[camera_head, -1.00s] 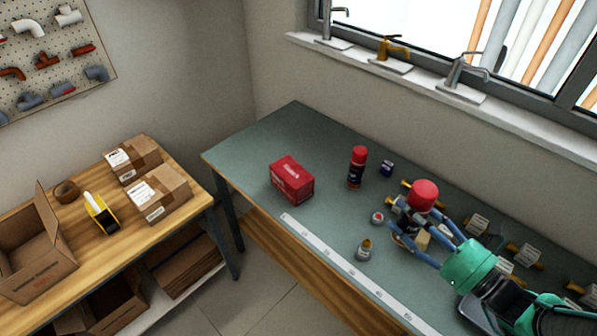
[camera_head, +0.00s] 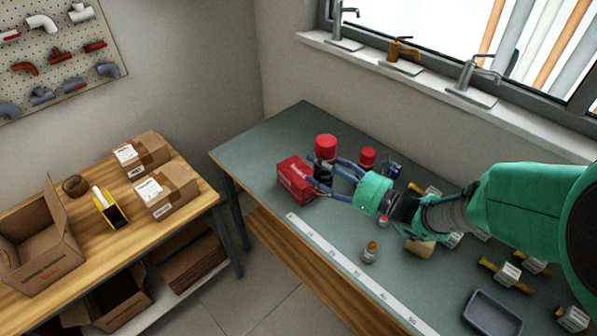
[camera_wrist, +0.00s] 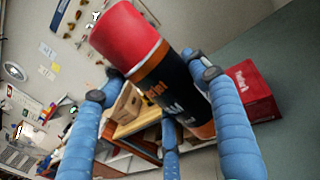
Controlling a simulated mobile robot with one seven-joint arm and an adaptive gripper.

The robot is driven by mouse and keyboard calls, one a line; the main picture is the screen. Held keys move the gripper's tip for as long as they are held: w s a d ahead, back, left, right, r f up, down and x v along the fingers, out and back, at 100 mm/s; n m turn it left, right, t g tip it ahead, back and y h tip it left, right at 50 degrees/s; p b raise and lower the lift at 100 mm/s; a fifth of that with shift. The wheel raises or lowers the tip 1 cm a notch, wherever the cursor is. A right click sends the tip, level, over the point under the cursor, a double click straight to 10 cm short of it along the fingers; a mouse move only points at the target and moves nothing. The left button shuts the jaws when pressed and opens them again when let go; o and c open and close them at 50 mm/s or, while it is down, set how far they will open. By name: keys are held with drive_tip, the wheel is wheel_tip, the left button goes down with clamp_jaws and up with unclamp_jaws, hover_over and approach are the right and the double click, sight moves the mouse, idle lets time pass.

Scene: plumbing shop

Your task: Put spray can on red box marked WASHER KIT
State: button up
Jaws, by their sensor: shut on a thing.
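My gripper (camera_head: 326,176) is shut on a spray can (camera_head: 326,148) with a red cap and dark body. In the wrist view the can (camera_wrist: 178,85) shows a black body with an orange band, held between blue fingers and tilted in that picture. The red box (camera_head: 293,180) lies on the green bench top; the can is at its right end in the head view, and I cannot tell whether they touch. The box also shows in the wrist view (camera_wrist: 256,92), right of the can. Its lettering is too small to read.
A second red-capped can (camera_head: 367,156) stands right behind my gripper, partly hidden. A small dark blue item (camera_head: 393,169) is beside it. A small bottle (camera_head: 370,252) and a white ruler strip (camera_head: 350,266) lie nearer the front. The bench's far left corner is clear.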

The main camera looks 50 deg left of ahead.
drive_tip(key=s+a+f, duration=0.1)
drive_tip(key=a+f, duration=0.2)
drive_tip(key=f, duration=0.2)
drive_tip(key=shift+s+a+f+g, duration=0.25)
drive_tip(key=shift+a+f+g, duration=0.05)
drive_tip(key=shift+a, duration=0.05)
drive_tip(key=w+a+b, duration=0.1)
drive_tip(key=w+a, duration=0.3)
drive_tip(key=a, duration=0.2)
drive_tip(key=w+a+f+b, duration=0.1)
drive_tip(key=w+a, duration=0.3)
drive_tip(key=a, duration=0.3)
drive_tip(key=shift+w+a+f, duration=0.2)
drive_tip(key=shift+w+f, duration=0.05)
drive_tip(key=shift+w, duration=0.15)
drive_tip(key=shift+f+b, duration=0.75)
drive_tip(key=shift+f, duration=1)
drive_tip(key=shift+f, duration=0.15)
